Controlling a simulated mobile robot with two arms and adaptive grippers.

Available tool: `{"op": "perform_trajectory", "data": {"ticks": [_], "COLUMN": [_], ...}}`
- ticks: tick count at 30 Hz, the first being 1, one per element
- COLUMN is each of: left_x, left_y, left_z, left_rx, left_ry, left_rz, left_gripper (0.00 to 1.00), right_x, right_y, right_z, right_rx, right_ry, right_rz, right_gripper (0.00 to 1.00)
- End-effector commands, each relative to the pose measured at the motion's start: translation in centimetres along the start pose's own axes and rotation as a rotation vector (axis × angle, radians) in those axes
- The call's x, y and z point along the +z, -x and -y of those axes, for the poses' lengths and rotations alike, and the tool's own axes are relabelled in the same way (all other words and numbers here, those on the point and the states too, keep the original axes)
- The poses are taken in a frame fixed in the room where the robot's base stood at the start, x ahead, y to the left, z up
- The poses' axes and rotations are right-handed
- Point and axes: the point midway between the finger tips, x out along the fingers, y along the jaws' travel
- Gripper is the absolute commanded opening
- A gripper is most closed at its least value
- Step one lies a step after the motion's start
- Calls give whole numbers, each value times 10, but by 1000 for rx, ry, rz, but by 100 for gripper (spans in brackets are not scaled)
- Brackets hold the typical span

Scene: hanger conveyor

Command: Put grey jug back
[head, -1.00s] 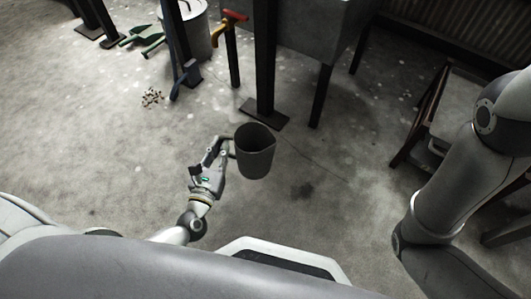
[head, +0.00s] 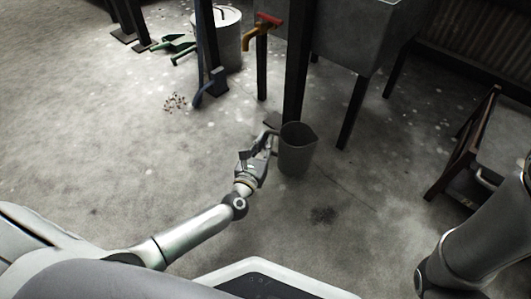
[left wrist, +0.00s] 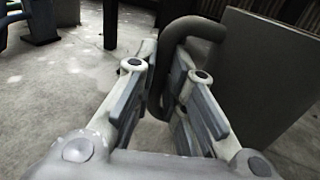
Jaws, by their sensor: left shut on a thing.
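The grey jug (head: 298,152) is upright with its open top showing in the head view, in front of a dark post. My left gripper (head: 268,142) is shut on its handle, at the jug's left side. In the left wrist view the jug's wall (left wrist: 262,75) fills the right, and its curved handle (left wrist: 188,32) passes between the fingers of the left gripper (left wrist: 172,95). The jug appears held above the floor. My right gripper is out of view; only part of my right arm shows at the lower right.
A grey box-like basin (head: 362,35) on dark legs stands behind the jug. A low table (head: 500,140) is at right. Floor at left is mostly clear.

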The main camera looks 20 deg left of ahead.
Motion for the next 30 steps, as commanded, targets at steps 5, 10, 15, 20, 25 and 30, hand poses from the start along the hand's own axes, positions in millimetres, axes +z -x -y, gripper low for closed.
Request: {"op": "perform_trajectory", "data": {"ticks": [5, 10, 15, 20, 25, 30], "left_x": [-20, -38, -37, -38, -40, -40], "left_y": [-7, -7, -7, -7, -7, -7], "left_z": [1, 1, 1, 1, 1, 1], "left_rx": [1, 0, 1, 1, 1, 1], "left_ry": [0, -1, 0, 0, 0, 0], "left_rz": [0, 1, 2, 2, 1, 0], "left_gripper": [0, 0, 0, 0, 22, 34], "right_x": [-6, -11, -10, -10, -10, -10], "right_y": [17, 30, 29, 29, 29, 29], "right_z": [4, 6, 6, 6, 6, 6], "right_rx": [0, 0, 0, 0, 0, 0], "right_ry": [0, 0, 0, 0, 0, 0], "right_rz": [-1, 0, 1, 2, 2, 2], "right_gripper": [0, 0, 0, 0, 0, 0]}}
